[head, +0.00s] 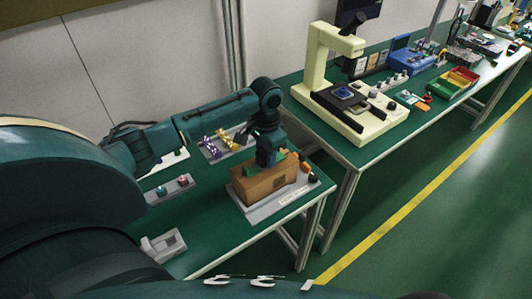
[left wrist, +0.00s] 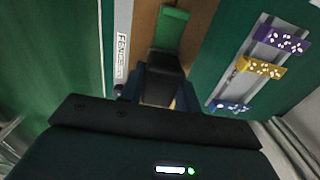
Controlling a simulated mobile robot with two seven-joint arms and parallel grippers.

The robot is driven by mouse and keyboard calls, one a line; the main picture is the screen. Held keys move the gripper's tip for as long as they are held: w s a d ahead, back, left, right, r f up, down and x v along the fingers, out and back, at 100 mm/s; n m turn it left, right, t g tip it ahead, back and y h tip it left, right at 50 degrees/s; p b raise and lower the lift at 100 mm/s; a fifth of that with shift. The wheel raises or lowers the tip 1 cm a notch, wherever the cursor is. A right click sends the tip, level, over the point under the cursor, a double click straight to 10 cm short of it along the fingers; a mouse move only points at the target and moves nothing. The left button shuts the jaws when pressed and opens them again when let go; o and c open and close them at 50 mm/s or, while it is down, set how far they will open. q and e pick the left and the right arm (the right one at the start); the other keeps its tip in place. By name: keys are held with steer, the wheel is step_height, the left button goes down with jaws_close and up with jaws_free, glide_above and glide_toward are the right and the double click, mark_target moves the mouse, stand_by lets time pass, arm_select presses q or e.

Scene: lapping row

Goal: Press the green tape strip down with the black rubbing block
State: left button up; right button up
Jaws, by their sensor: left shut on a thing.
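A brown box (head: 268,188) stands on a light grey plate (head: 262,213) near the front edge of the green table. The green tape strip (left wrist: 173,28) lies along the top of the box in the left wrist view; part of it is hidden behind the block and gripper. My left gripper (head: 266,158) points down over the box top. It is shut on the black rubbing block (left wrist: 161,80), which lies in line with the strip. I cannot tell whether the block touches the strip. My right gripper is not in view.
A grey tray (left wrist: 238,80) holds purple, yellow and blue pieces beside the box. Small orange and dark items (head: 312,177) sit at the plate's right end. A grey fixture (head: 163,246) stands at the front left. A cream machine (head: 350,112) stands on the neighbouring table.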

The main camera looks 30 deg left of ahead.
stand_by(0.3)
